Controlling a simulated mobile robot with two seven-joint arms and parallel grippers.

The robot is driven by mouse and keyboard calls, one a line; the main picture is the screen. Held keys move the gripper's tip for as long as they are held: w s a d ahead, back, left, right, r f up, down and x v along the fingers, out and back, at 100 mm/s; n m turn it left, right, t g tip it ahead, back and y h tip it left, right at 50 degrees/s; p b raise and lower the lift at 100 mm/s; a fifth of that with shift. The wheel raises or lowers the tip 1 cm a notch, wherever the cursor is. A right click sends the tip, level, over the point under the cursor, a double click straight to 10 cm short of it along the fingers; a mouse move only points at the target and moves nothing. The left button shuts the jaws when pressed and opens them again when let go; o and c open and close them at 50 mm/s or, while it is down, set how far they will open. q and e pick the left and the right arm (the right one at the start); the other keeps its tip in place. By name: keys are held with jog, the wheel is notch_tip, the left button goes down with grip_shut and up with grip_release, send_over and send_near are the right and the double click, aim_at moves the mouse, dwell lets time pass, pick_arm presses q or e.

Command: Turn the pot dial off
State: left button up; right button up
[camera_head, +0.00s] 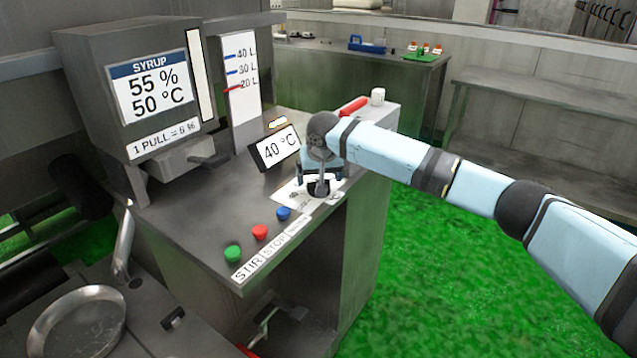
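The pot dial (319,188) is a dark round base with a grey upright part, on a white label plate (290,195) at the counter's right front. My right gripper (321,180) points down over the dial, its blue fingers close around it. The wrist and fingers hide much of the dial, so its setting and whether the fingers touch it cannot be told. A "40 °C" display (276,149) stands just behind the gripper. My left gripper is not in view.
Green (233,252), red (260,232) and blue (284,214) buttons line the counter's front edge, left of the dial. A syrup dispenser (130,90) stands at left. A red handle (353,106) and white knob (377,96) sit behind my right wrist.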

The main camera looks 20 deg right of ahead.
jog(key=shift+x, duration=1.2)
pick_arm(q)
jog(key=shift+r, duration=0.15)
